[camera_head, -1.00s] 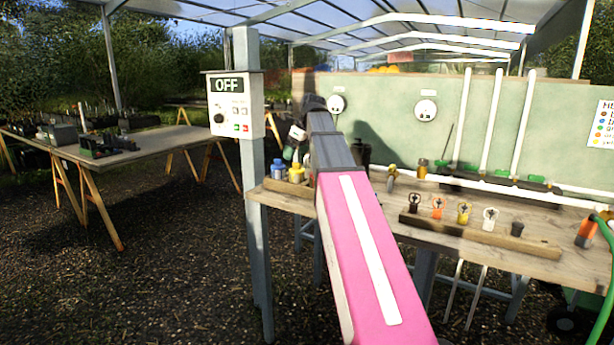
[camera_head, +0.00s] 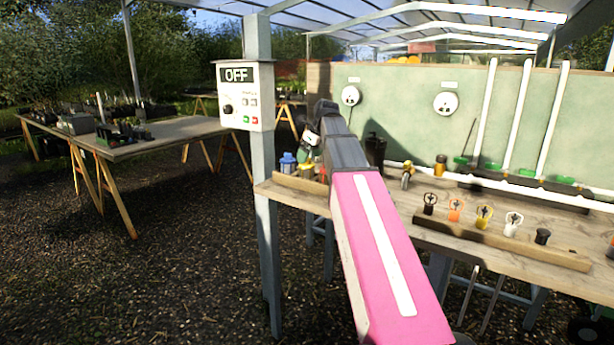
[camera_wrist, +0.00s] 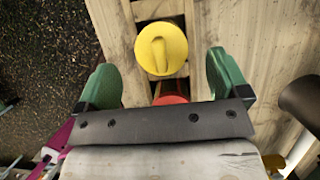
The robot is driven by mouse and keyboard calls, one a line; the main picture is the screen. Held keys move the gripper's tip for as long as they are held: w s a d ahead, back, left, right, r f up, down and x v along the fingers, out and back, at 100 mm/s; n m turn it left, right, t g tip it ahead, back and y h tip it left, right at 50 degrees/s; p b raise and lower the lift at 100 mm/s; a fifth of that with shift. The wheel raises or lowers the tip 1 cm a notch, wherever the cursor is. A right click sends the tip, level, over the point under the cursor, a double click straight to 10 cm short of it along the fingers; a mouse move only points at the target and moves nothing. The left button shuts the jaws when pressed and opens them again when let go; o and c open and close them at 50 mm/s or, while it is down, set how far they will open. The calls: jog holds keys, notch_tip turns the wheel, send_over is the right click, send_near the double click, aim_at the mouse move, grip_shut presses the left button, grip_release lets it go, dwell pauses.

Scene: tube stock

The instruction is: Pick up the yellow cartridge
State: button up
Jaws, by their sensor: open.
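The yellow cartridge (camera_wrist: 161,49) shows from above in the wrist view as a round yellow cap with a raised ridge. It sits in a wooden rack (camera_wrist: 117,35) with openings along it. My gripper (camera_wrist: 160,61) is open, with one green finger on each side of the cap and clear gaps to it. A red cap (camera_wrist: 170,100) is just below the yellow one, partly hidden by my gripper. In the head view the yellow cartridge (camera_head: 306,170) is at the left end of the bench, beside a blue one (camera_head: 288,163). My arm partly covers that spot.
A dark cylinder (camera_wrist: 300,100) stands at the right in the wrist view. In the head view, a post with a control box marked OFF (camera_head: 240,95) stands close to the bench's left end. A second rack (camera_head: 500,243) with several coloured pieces lies along the bench front.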

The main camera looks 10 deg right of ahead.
aim_at(307, 172)
jog(key=shift+x, duration=2.6)
jog(key=shift+w+r, duration=0.1)
jog(key=c, duration=1)
